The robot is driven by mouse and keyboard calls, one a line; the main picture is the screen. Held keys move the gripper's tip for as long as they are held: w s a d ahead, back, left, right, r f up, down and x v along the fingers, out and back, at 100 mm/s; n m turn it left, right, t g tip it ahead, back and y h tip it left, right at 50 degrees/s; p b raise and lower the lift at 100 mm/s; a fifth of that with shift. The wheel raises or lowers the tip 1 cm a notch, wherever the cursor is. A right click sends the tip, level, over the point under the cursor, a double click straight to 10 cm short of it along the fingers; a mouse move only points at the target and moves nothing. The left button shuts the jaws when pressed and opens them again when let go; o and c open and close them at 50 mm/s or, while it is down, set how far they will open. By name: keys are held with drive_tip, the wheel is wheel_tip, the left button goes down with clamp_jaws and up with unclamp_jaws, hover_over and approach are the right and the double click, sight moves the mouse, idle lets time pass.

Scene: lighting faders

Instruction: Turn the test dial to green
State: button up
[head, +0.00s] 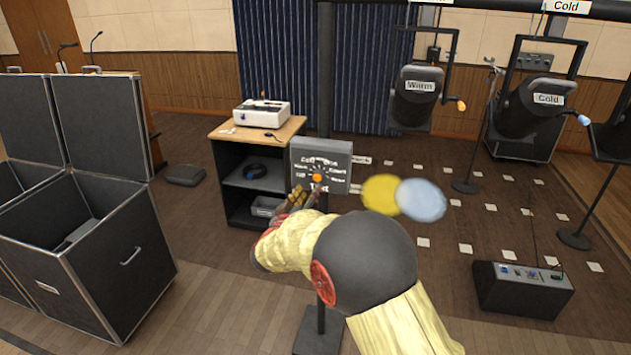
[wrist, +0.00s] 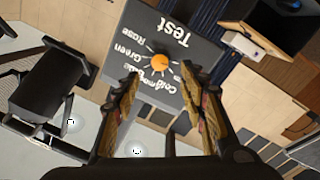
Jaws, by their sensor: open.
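The test dial is a small orange knob (head: 317,178) on the front of a grey control box (head: 338,153) on a stand. In the wrist view the knob (wrist: 159,62) sits on the box face (wrist: 140,20), ringed by white labels; "Test", "Rose" and "Green" can be read, others are partly hidden. I cannot tell which label the knob points to. My gripper (head: 309,193) is just in front of the box, below the knob in the head view. In the wrist view its open fingers (wrist: 160,84) are spread, with the knob just beyond their tips and nothing between them.
A wooden-topped cabinet (head: 228,133) with a white device (head: 262,112) stands behind the box to the left. Open black cases (head: 95,270) stand at left. Lamps labelled Warm (head: 412,105) and Cold (head: 535,108) hang at right. A black floor unit (head: 520,290) sits lower right.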

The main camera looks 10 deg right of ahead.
sight(317, 178)
drive_tip(key=b+x, duration=0.2)
drive_tip(key=x, duration=0.5)
drive_tip(key=shift+w+d, duration=0.1)
drive_tip(key=shift+w, duration=0.15)
clamp_jaws()
idle(0.3)
